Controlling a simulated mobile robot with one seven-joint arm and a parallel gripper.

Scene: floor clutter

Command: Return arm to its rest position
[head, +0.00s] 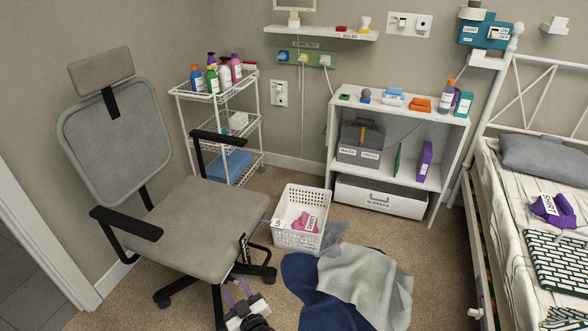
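My gripper (236,288) shows at the bottom of the head view, left of centre, pointing away from me. Its two purplish fingers stand apart with nothing seen between them. It is in front of the office chair's base and left of the cloths on the floor. Only the end of my arm is in view; the rest is below the frame edge.
The grey office chair (185,225) stands close by at left. A white basket (300,239) holds a pink shirt. Blue (315,285) and grey-green (370,285) cloths lie on the carpet. A trolley, a shelf (435,165) and a bed (510,290) line the room.

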